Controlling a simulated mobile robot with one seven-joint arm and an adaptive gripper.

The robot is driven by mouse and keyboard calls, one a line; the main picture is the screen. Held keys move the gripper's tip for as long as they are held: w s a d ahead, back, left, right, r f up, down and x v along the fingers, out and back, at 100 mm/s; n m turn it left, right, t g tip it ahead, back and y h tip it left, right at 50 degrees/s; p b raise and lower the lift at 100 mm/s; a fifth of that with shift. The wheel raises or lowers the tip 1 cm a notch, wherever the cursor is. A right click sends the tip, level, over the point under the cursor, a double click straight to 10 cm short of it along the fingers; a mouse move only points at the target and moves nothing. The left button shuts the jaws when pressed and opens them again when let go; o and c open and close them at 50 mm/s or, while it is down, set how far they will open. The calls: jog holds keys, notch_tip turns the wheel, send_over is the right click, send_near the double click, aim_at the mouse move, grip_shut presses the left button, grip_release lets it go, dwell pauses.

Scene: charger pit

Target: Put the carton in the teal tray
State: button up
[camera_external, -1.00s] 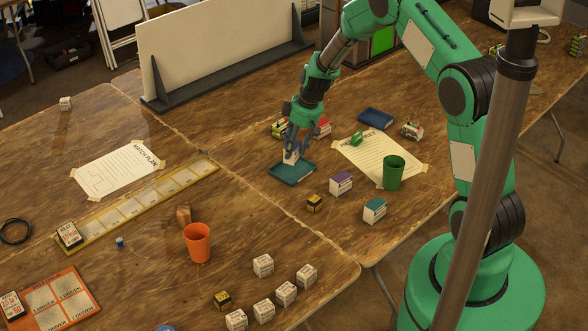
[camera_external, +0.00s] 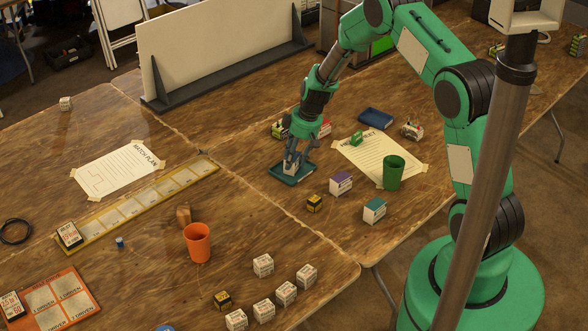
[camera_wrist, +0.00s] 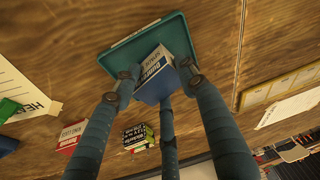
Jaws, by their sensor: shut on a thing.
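The carton, white with a blue side, is between the fingers of my gripper (camera_external: 293,158). It shows in the wrist view (camera_wrist: 155,77) and as a small pale block in the external view (camera_external: 290,170). My gripper is shut on it, with dark fingers around it in the wrist view (camera_wrist: 161,86). The teal tray (camera_external: 292,181) lies flat on the table under the carton, and its rim shows in the wrist view (camera_wrist: 117,60). The carton is low over the tray floor, within its outline. I cannot tell whether its underside touches.
A green cup (camera_external: 394,173), a purple-topped box (camera_external: 341,184), a teal-topped box (camera_external: 374,210) and a small yellow-black box (camera_external: 314,203) stand to the right and front. A blue tray (camera_external: 376,118) lies behind. A seam between tables runs left of the teal tray.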

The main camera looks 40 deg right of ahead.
jog(key=shift+f, duration=0.1)
jog(key=o, duration=1.3)
jog(key=shift+r, duration=0.2)
jog(key=p+v, duration=0.1)
jog(key=v, duration=1)
jog(key=shift+s+r+p, duration=0.15)
jog(key=shift+r+p, duration=0.15)
jog(key=shift+r, duration=0.1)
jog(key=shift+r, duration=0.1)
